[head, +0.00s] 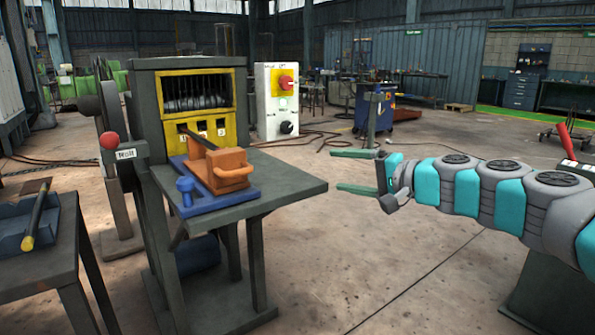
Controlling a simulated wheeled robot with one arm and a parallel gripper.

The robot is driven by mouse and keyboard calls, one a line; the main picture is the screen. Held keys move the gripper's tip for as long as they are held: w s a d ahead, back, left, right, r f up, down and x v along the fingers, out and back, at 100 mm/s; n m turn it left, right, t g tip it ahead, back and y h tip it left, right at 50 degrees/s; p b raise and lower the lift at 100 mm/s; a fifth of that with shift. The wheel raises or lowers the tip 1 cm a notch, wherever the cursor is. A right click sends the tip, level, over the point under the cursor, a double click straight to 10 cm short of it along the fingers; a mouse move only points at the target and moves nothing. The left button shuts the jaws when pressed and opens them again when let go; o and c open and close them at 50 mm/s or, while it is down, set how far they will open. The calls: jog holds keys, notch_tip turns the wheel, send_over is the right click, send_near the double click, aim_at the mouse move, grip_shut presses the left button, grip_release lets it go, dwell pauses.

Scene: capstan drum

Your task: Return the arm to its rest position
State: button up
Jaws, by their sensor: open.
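My gripper (355,171) is open, with its two green fingers apart and nothing between them. It points left in the head view and hangs in free space to the right of the grey machine table (290,180). My arm reaches in from the right edge, roughly level. An orange block with a handle (228,170) sits on a blue base (215,200) on that table, apart from my gripper. A dark bar (197,138) runs from the block towards the yellow numbered panel (205,128).
A lever with a red knob (108,141) stands at the machine's left, beside a "Halt" label. A side table (60,262) with a blue tray (25,226) and a yellow-ended rod (36,226) is at the far left. A white control box (277,98) stands behind. The floor around my gripper is clear.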

jog(key=s+a+f+n+g, duration=0.4)
jog(key=s+a+f, duration=0.1)
jog(key=s+a, duration=0.35)
jog(key=s+f+n+g+h, duration=0.3)
jog(key=s+f+g+h, duration=0.15)
jog(key=s+f, duration=0.8)
jog(key=s+d+f+g+h, duration=0.2)
jog(key=s+d+f+h, duration=0.2)
jog(key=s, duration=0.6)
jog(key=s+d+f+g+h, duration=0.2)
jog(key=s+d+f, duration=0.4)
jog(key=s+d, duration=0.3)
jog(key=shift+s+d+f+m+h, duration=0.3)
jog(key=shift+s+f+h, duration=0.05)
jog(key=shift+s+h, duration=0.45)
